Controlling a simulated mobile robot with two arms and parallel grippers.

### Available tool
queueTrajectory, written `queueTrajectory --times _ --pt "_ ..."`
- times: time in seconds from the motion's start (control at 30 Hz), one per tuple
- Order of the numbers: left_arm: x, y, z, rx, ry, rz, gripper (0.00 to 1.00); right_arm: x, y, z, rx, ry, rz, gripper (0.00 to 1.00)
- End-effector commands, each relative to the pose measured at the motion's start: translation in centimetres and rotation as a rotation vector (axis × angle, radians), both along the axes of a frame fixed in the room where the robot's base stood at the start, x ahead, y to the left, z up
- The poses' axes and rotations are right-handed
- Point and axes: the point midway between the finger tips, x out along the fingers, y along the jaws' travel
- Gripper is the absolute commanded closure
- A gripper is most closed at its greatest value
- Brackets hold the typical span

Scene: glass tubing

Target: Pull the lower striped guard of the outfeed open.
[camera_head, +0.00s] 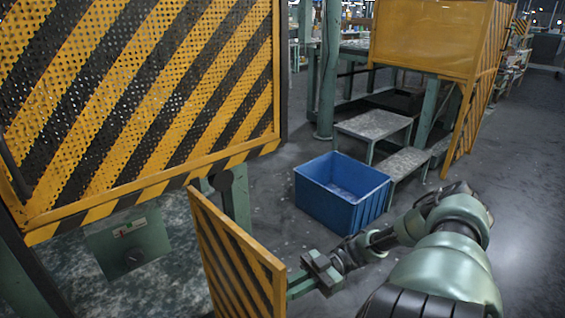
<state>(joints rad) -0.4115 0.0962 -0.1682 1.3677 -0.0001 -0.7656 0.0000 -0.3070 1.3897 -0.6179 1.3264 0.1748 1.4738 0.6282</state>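The lower striped guard (232,258) is a yellow-and-black perforated panel in a yellow frame, low in the middle of the head view. It stands out at an angle from the machine below the large guard, and its lower end is cut off by the picture edge. My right gripper (293,287) reaches in from the right, with its fingertips at the guard's near right edge. The panel hides the fingertips' ends, so I cannot tell whether they grip it. My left gripper is not in view.
A large striped guard (140,95) fills the upper left. A small control box (128,245) with a dark knob sits below it. A blue crate (343,192) stands on the floor, with grey steps (374,124) behind it. The floor at right is open.

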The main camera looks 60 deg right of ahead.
Motion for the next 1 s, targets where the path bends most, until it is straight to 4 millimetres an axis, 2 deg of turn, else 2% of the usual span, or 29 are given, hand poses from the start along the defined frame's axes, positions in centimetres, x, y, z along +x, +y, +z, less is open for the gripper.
queueTrajectory --times 0.2,0.23,0.3,0.67,0.87,1.0 --pt "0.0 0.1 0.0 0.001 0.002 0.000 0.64 0.0 0.0 -0.1 -0.001 0.002 -0.001 1.00" --pt "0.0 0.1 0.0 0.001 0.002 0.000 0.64 0.0 0.0 -0.1 -0.001 0.002 -0.001 0.79" --pt "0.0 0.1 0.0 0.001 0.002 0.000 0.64 0.0 0.0 0.0 -0.001 0.002 -0.001 0.66" --pt "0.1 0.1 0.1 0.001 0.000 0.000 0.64 -0.1 -0.4 0.0 -0.001 -0.001 -0.001 0.66" --pt "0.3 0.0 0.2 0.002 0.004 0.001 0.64 -1.3 -3.2 -0.2 -0.005 0.002 -0.003 0.66" --pt "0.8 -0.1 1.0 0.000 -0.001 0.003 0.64 -2.2 -5.3 -0.2 -0.003 0.001 -0.003 0.66"
